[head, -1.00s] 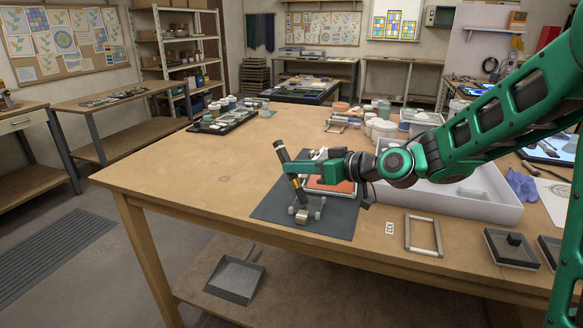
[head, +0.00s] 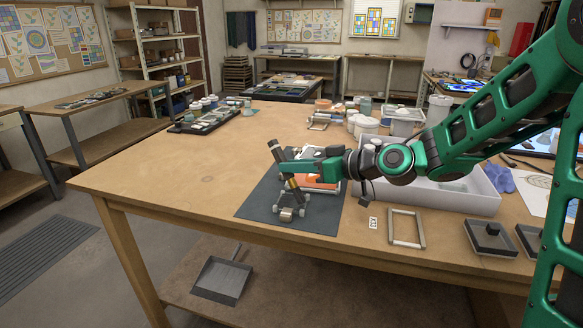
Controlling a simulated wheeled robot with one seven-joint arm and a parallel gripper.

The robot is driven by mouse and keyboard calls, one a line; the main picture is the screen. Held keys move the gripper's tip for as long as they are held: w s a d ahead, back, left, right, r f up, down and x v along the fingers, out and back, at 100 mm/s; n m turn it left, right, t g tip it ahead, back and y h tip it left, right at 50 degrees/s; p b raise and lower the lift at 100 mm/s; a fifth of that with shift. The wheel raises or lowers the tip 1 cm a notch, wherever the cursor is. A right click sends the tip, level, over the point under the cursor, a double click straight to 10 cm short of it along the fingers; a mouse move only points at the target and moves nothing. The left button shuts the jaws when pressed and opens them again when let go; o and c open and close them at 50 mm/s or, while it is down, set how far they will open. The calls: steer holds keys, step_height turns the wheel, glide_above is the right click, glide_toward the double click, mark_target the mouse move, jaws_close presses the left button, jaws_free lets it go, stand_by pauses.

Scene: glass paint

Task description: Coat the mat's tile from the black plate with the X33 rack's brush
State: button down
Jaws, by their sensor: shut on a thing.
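My gripper (head: 288,172) is shut on a brush (head: 275,152) with a dark handle and a brass-coloured band. The brush is tilted, its top leaning left. Its lower end is over or at a small metal stand with pale round feet (head: 291,212); I cannot tell whether they touch. The stand is on the dark grey mat (head: 256,208). An orange tile (head: 318,187) lies on the mat behind, partly hidden by my gripper. A dark square plate with a black block (head: 489,240) is at the right front. A small label (head: 373,222) is too small to read surely.
An empty pale frame (head: 406,228) lies right of the mat. Behind it is a large white tray (head: 440,196). Jars (head: 366,126) and a dark tray of small things (head: 208,120) stand farther back. The table's left part (head: 170,170) is clear.

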mark_target(277, 149)
steer(key=shift+r, duration=2.5)
steer(key=shift+w+a+f, duration=0.15)
steer(key=shift+a+f, duration=0.25)
steer(key=shift+f, duration=0.3)
steer(key=shift+w+a+f, duration=0.1)
steer(key=shift+a+f, duration=0.25)
steer(key=shift+f, duration=0.4)
steer(key=shift+w+a+f, duration=0.15)
steer(key=shift+a+f, duration=0.25)
steer(key=shift+f, duration=0.3)
steer(key=shift+s, duration=0.1)
steer(key=shift+f, duration=0.4)
